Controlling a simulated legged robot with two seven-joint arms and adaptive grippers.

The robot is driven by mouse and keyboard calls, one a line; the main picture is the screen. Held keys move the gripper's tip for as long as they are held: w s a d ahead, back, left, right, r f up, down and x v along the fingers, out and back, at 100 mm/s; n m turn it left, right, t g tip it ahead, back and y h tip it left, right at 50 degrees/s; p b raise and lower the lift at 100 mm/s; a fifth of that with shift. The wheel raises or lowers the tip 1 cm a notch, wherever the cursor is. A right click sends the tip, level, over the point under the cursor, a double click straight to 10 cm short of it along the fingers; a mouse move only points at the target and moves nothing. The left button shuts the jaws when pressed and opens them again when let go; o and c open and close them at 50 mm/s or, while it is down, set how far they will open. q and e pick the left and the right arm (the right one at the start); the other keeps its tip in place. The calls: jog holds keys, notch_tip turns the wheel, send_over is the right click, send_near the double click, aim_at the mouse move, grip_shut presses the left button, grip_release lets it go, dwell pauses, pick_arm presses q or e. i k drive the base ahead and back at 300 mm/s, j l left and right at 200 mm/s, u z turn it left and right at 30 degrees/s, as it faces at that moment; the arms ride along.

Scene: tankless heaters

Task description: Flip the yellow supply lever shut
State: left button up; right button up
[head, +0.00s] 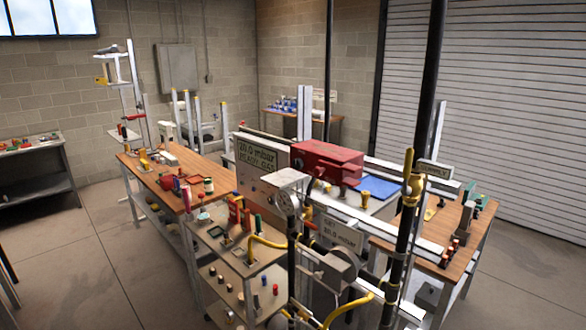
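The yellow supply lever (407,162) stands upright at the right of the middle, roughly in line with the black pipe (402,240) behind it. It sits at a yellow valve body (413,190) on that pipe. A small sign (434,170) that seems to end in "PLY" is just right of the lever. Neither of my grippers is in view, and nothing touches the lever.
A pressure gauge (288,204), a red box (326,163) and a grey meter (338,270) crowd the frame left of the pipe. Yellow pipes (347,310) run low in front. Wooden benches (160,184) stand on both sides. Open floor (90,255) lies at the left.

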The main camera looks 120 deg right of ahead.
aim_at(405, 190)
jog(key=z, duration=4.55)
